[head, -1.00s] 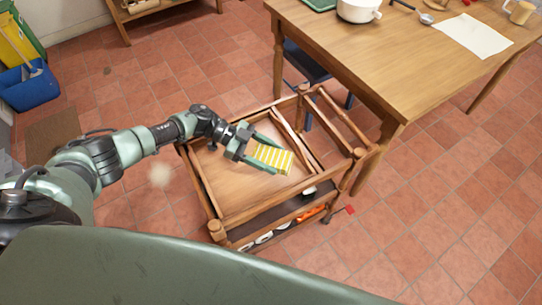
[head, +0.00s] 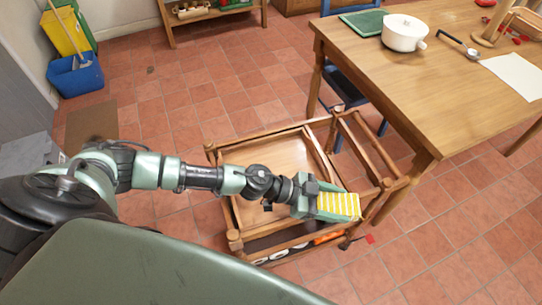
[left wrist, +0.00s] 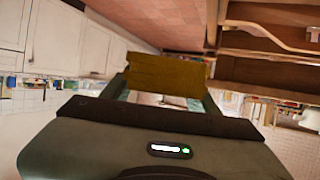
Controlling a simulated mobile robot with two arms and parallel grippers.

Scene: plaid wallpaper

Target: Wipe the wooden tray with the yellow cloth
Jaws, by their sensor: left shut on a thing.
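The wooden tray (head: 267,158) is the top of a wooden trolley in the head view; my left arm crosses over its near part and hides some of it. My left gripper (head: 335,204) is shut on the yellow cloth (head: 340,206), which has white stripes, near the tray's right end. I cannot tell whether the cloth touches the wood. In the left wrist view the cloth (left wrist: 166,74) shows as a dark yellow piece between the fingers. My right gripper is not in view.
A wooden table (head: 420,85) with a white pot (head: 403,33) stands right of the trolley, with a blue chair (head: 350,92) between. The trolley's lower shelf holds several items. A blue bin (head: 76,76) stands far left. Tiled floor left of the trolley is open.

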